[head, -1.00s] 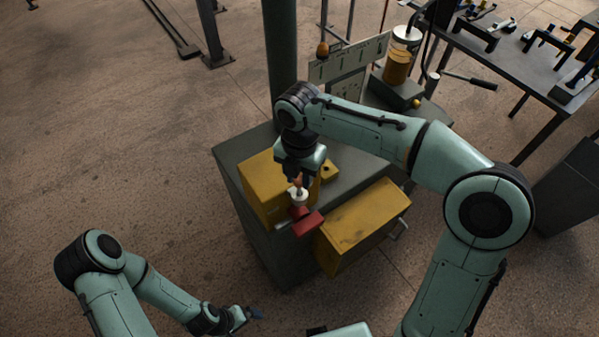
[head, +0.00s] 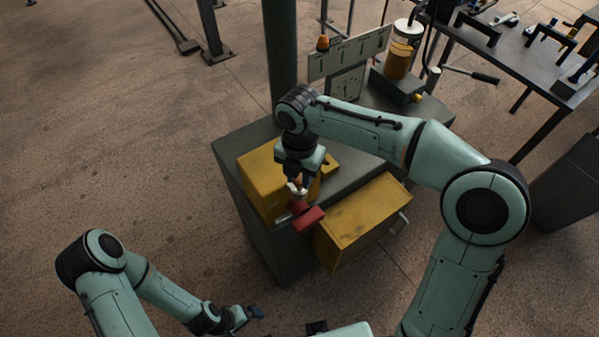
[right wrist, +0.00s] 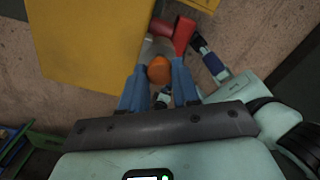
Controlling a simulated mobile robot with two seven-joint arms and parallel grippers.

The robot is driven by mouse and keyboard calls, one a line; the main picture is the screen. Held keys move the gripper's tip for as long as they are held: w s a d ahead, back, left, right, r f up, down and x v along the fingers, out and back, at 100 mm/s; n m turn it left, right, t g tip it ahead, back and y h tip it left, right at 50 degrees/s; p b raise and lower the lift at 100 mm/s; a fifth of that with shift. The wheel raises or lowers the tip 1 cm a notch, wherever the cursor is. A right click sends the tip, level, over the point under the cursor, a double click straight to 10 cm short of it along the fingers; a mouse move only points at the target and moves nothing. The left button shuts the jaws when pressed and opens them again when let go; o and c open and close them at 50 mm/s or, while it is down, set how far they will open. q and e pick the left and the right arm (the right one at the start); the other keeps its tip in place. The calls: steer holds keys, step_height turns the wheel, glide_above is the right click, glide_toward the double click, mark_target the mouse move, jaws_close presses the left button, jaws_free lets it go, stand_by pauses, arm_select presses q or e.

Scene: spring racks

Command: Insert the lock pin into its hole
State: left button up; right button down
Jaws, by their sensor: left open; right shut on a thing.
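The lock pin (right wrist: 159,70) shows an orange knob between the blue fingers of my right gripper (right wrist: 161,88) in the right wrist view. My right gripper (head: 299,184) is shut on it, in front of the left yellow box in the head view. A red part (head: 308,218) lies just below the pin's pale lower section. It also shows in the right wrist view (right wrist: 183,36), beyond the knob. The hole and the pin's tip are hidden, so I cannot tell whether the pin is in it. My left gripper (head: 250,314) is open and empty, low over the floor.
The left yellow box (head: 262,180) sits on a dark grey cabinet (head: 228,160). Another yellow box (head: 350,232) with a handle juts out to its right. A green post (head: 280,60) and a marked panel (head: 350,52) stand behind. A tool table (head: 520,60) is at upper right.

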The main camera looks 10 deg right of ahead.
arm_select(q)
steer(key=shift+s+f+b, duration=0.4)
steer(key=shift+f, duration=0.15)
arm_select(e)
steer(key=shift+f, duration=1.05)
steer(key=c, duration=0.8)
jaws_free()
steer(key=shift+o, duration=0.2)
arm_select(q)
steer(key=w+r+p, duration=0.2)
steer(key=w+r, duration=0.1)
steer(key=shift+r+p, duration=0.3)
steer(key=shift+p, duration=0.1)
arm_select(e)
step_height(320, 180, up, 13)
steer(key=shift+r, duration=0.2)
